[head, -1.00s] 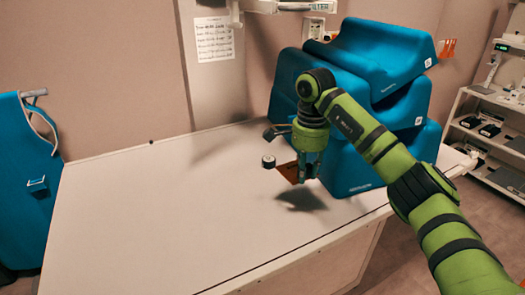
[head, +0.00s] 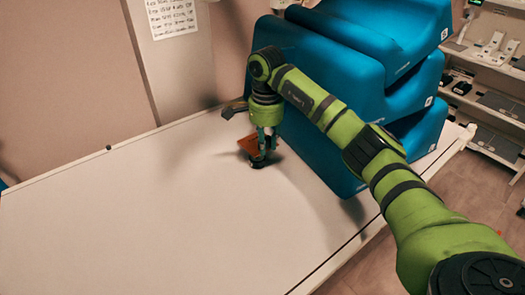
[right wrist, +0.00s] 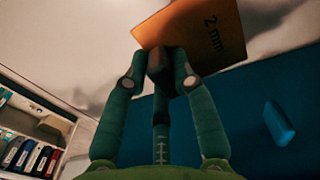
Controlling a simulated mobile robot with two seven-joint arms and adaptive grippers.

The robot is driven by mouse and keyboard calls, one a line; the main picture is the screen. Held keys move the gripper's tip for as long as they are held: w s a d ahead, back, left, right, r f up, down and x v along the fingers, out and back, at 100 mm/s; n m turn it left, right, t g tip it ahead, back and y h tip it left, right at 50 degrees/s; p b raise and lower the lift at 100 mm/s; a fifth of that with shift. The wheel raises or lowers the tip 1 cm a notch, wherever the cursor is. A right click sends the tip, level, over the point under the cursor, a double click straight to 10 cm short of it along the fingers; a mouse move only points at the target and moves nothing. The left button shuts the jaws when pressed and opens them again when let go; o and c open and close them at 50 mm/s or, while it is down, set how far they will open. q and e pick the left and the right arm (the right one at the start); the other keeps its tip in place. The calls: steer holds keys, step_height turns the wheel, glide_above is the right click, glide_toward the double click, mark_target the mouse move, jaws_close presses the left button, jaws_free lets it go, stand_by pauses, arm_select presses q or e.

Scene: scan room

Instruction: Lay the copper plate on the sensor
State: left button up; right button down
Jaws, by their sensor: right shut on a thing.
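My right gripper (head: 264,150) is shut on the copper plate (head: 249,145), low over the white table beside the blue blocks. The plate looks tilted in the head view. A small dark shape shows right under the fingers; I cannot tell whether it is the sensor, a fingertip or shadow. I cannot make out the sensor for certain. My left gripper is not in view.
Large blue foam blocks (head: 345,75) are stacked close behind and right of the gripper. The white table (head: 130,220) is bare to the left and front. A shelf (head: 490,100) with small devices stands at the right. A printed sheet (head: 171,16) hangs on the wall.

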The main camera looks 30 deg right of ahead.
steer(key=shift+f, duration=0.7)
step_height(320, 180, down, 3)
steer(key=shift+f+p, duration=0.1)
steer(key=shift+p, duration=0.45)
steer(key=shift+w+f, duration=0.1)
steer(key=shift+w, duration=0.05)
steer(key=shift+f, duration=0.15)
steer(key=c, duration=1)
jaws_free()
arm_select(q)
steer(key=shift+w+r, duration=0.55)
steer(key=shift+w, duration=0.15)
